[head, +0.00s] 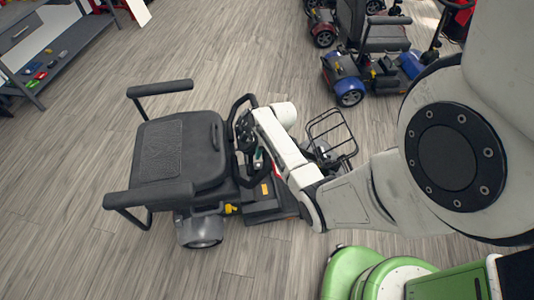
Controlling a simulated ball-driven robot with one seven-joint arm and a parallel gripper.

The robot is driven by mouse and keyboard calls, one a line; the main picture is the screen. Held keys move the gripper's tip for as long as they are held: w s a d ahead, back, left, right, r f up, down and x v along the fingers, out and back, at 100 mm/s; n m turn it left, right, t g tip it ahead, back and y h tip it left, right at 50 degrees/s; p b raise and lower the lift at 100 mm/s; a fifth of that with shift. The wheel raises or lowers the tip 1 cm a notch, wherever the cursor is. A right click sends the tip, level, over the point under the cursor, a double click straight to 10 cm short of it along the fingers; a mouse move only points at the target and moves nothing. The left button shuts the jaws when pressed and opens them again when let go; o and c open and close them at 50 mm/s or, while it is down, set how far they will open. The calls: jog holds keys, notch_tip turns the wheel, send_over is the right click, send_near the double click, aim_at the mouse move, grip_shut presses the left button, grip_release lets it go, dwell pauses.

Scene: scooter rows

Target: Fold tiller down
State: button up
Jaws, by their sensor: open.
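A mobility scooter with a black seat (178,150) stands on the floor at the left middle, its front towards the right. Its tiller (238,108) stands up in front of the seat, with a black loop handle at the top. A black wire basket (333,134) is at the scooter's front. My white arm reaches in from the right across the scooter's front. My gripper (245,130) is open at the tiller head, dark against dark parts. Its fingers are hard to separate from the handle, and I cannot tell whether they touch it. My arm hides much of the tiller's column.
Another scooter, with blue trim (349,91), stands at the top right, with more behind it. A grey bench (50,50) with small coloured items is at the top left. The wood-look floor (80,150) is clear around the near scooter's left side.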

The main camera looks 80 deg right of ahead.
grip_shut()
dwell(0.4)
jog(key=shift+d, duration=0.1)
